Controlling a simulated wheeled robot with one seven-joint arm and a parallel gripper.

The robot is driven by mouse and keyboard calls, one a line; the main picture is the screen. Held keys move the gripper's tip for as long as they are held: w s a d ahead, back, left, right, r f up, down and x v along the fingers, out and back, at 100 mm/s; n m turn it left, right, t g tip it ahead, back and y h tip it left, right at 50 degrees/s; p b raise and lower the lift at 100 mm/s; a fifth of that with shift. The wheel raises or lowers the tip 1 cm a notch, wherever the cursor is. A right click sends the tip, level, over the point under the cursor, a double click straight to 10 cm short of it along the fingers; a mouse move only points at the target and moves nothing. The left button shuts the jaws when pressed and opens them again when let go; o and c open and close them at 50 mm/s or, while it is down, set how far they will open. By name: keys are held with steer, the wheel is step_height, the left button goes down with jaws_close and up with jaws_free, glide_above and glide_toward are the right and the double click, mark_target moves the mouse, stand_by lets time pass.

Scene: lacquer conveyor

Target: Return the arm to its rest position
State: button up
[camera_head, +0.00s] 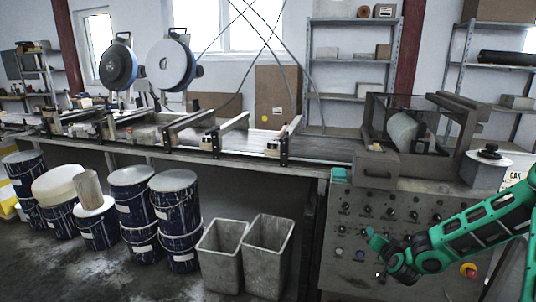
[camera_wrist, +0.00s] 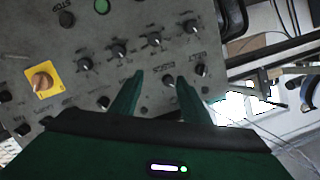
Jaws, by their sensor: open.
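My green arm reaches in from the right edge of the head view, in front of the grey control panel (camera_head: 375,215). My gripper (camera_head: 374,256) is at its end, near the panel's lower left part. In the wrist view my gripper (camera_wrist: 160,82) has its two green fingers apart with nothing between them. Behind them is the face of the control panel (camera_wrist: 75,95) with black knobs, a green button (camera_wrist: 101,6) and a rotary switch on a yellow plate (camera_wrist: 43,79). I cannot tell how far the fingertips are from the panel.
The conveyor bench (camera_head: 230,158) runs left from the panel. Two grey bins (camera_head: 268,250) stand on the floor left of the panel, with several dark blue drums (camera_head: 175,205) further left.

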steer(key=s+d+r+n+g, duration=0.25)
steer(key=s+r+g, duration=0.25)
steer(key=s, duration=0.7)
steer(key=s+d+r+n+g, duration=0.1)
steer(key=s+d+r+g, duration=0.3)
steer(key=s, duration=0.8)
steer(key=s+a+r+g, duration=0.1)
steer(key=s+a+r, duration=0.1)
steer(key=s, duration=0.6)
steer(key=s+a+r+m+g+y, duration=0.1)
steer(key=s+a+r+g, duration=0.1)
steer(key=s+r, duration=0.3)
steer(key=s+a+r+m+g+y, duration=0.1)
steer(key=s+a+r+g, duration=0.1)
steer(key=s, duration=1)
steer(key=shift+a+r, duration=0.65)
steer(key=shift+r, duration=0.1)
steer(key=shift+w+m, duration=0.1)
steer(key=shift+m, duration=0.15)
steer(key=shift+w+f, duration=0.25)
steer(key=shift+w, duration=0.35)
